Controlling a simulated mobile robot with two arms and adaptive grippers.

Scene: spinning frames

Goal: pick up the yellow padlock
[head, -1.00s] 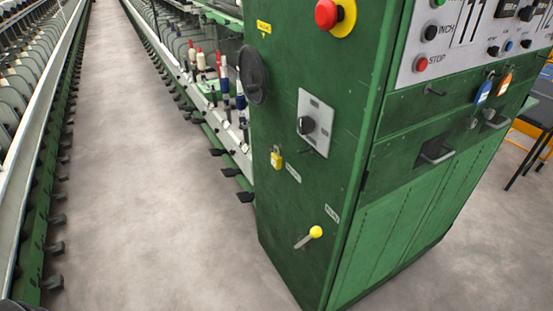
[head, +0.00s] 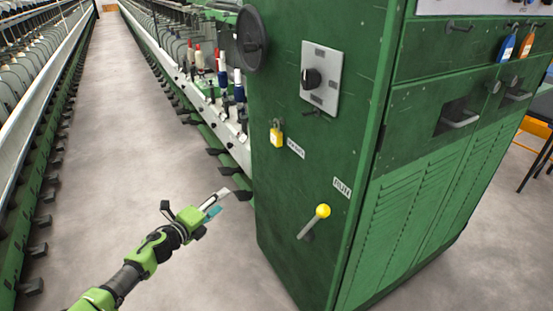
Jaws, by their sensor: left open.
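The yellow padlock (head: 276,138) hangs by its shackle on the left side face of the green machine cabinet, just left of a small white label. My left gripper (head: 217,205) is in the lower middle of the head view, over the grey floor. It is left of the cabinet, lower in the picture than the padlock and apart from it. It is open and holds nothing visible. My right gripper does not show.
The green cabinet (head: 285,215) fills the right half. A yellow-knobbed lever (head: 321,212) sticks out below and right of the padlock. A black handwheel (head: 251,38) and a switch plate (head: 320,78) are above. Spindle rows flank the clear aisle (head: 105,110).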

